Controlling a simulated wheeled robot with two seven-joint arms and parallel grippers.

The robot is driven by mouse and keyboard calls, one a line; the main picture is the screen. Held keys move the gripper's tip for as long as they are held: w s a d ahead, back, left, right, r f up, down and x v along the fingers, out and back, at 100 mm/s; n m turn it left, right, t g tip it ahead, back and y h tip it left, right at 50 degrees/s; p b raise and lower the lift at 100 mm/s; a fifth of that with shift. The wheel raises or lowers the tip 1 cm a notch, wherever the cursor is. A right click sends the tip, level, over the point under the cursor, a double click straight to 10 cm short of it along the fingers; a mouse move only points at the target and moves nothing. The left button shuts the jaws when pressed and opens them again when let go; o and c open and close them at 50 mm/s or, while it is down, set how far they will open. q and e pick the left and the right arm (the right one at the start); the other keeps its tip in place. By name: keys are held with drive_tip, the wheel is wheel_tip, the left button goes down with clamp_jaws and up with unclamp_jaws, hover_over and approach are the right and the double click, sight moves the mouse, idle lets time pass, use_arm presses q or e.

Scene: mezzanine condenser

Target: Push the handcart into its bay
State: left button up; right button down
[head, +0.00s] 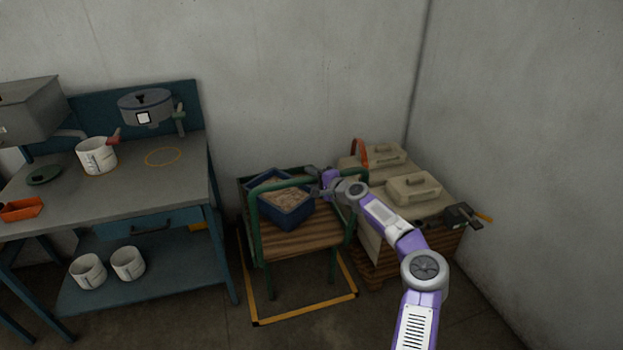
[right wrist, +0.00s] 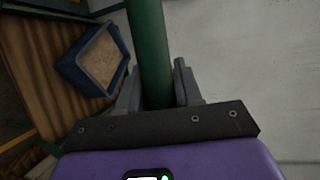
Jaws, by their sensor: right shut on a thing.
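The handcart has a green tube frame and handle (head: 256,219) and a slatted wooden deck (head: 300,241). The bay is a yellow outline (head: 305,309) on the floor. Its front line and parts of its sides show around the cart; its back is hidden. My right gripper (head: 317,183) is shut on the green handle near its upper right. In the right wrist view the green tube (right wrist: 149,45) runs between the two fingers. My left gripper is out of view.
A blue workbench (head: 120,190) stands left of the cart, with white pots (head: 97,156) on and under it. Walls close the back and right. Floor in front is clear.

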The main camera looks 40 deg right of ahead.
drive_tip(key=shift+d+r, duration=0.1)
drive_tip(key=shift+r, duration=0.25)
drive_tip(key=c, duration=1)
unclamp_jaws()
drive_tip(key=shift+w, duration=0.15)
drive_tip(key=shift+c, duration=0.2)
drive_tip(key=shift+o, duration=1)
drive_tip(key=shift+w+f, duration=0.15)
drive_tip(key=shift+f, duration=0.1)
drive_tip(key=shift+s, duration=0.2)
drive_tip(key=p+v, duration=0.1)
drive_tip(key=v, duration=0.6)
drive_tip(key=shift+s, duration=0.15)
